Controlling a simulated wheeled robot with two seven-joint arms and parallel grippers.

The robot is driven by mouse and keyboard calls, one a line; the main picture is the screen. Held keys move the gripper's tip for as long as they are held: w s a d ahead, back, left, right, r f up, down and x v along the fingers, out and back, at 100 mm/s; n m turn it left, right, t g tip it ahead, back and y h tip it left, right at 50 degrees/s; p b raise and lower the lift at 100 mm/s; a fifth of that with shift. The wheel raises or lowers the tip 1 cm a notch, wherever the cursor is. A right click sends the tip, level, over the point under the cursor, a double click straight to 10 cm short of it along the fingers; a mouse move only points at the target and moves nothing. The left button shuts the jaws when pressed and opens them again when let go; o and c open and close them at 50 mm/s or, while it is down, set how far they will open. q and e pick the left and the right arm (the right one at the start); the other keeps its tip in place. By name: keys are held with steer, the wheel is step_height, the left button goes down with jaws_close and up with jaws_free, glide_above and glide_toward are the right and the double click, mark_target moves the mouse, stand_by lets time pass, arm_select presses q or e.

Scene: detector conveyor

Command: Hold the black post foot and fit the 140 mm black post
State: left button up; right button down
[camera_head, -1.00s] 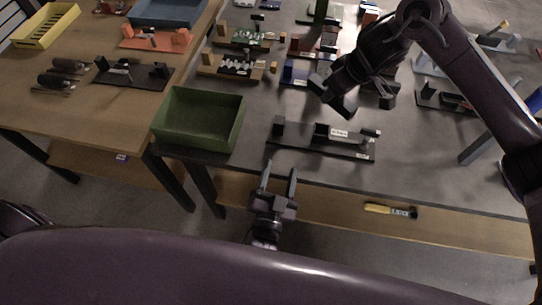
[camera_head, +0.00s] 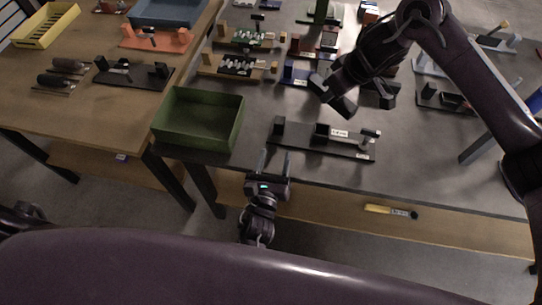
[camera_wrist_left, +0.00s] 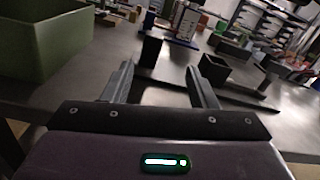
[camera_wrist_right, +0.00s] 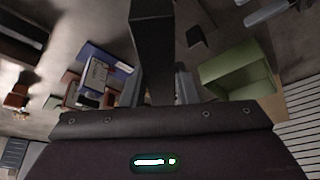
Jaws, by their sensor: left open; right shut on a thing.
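A black fixture board (camera_head: 300,146) lies near the front edge of the dark table, with an upright block at its left, a labelled black block (camera_head: 321,132) in its middle and a small grey piece at its right end. In the left wrist view, one black block (camera_wrist_left: 213,68) looks hollow on top, possibly the post foot. My left gripper (camera_head: 274,164) is open and empty in front of the board; its fingers (camera_wrist_left: 160,78) point towards it. My right gripper (camera_head: 362,100) hangs above and behind the board. In the right wrist view it is shut on a long dark bar (camera_wrist_right: 153,45), apparently the black post.
A green bin (camera_head: 240,125) stands left of the board, close to my left gripper. Several coloured fixtures, including a blue one (camera_head: 294,74), sit behind. A yellow-handled tool (camera_head: 378,209) lies on the lower shelf. A wooden table (camera_head: 110,115) adjoins at left.

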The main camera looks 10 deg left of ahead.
mark_target(278, 127)
arm_select(q)
steer(key=shift+w+a+m, duration=0.25)
steer(key=shift+a+m, duration=0.15)
steer(key=shift+m, duration=0.5)
steer(key=shift+w+a, duration=0.1)
steer(key=shift+w, duration=0.05)
steer(key=w, duration=1.1)
steer(key=shift+w+a+f, duration=0.1)
steer(key=shift+w, duration=0.25)
steer(key=shift+c, duration=0.4)
jaws_close()
